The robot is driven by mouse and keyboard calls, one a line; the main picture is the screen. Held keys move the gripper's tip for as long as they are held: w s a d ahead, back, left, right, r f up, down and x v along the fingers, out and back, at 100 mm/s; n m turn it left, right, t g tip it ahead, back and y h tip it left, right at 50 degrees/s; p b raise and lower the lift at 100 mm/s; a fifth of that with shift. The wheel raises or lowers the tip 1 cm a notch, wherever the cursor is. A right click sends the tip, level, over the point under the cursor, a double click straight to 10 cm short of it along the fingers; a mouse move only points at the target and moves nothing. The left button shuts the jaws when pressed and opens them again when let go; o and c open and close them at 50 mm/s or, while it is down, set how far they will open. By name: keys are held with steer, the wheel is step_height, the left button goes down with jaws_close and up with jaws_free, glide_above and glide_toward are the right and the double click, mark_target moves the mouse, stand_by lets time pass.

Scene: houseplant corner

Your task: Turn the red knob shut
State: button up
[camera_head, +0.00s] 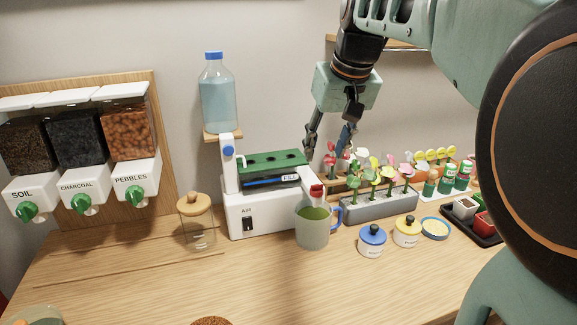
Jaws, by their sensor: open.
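The red knob (317,190) is on the right front of the white machine (270,212), just above the mug (313,233). The mug has a blue handle and holds green liquid. My gripper (329,151) points down above and behind the knob, a little to its right, with its two fingers spread apart. Nothing shows between the fingers, and they appear clear of the knob. I cannot tell how far the knob is turned.
A bottle with a blue cap (217,95) stands on a small shelf left of my gripper. A grey rack of flower picks (381,205) stands close right of the mug. Lidded jars (372,241) stand in front of it. The front of the wooden counter (150,285) is largely clear.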

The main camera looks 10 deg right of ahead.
mark_target(318, 185)
steer(key=shift+n, duration=0.3)
steer(key=x, duration=0.4)
steer(key=b+x, duration=0.1)
steer(key=x, duration=0.3)
steer(key=d+b+x, duration=0.1)
steer(key=x, duration=0.3)
steer(key=shift+a+f, duration=0.15)
steer(key=shift+f, duration=0.25)
jaws_close()
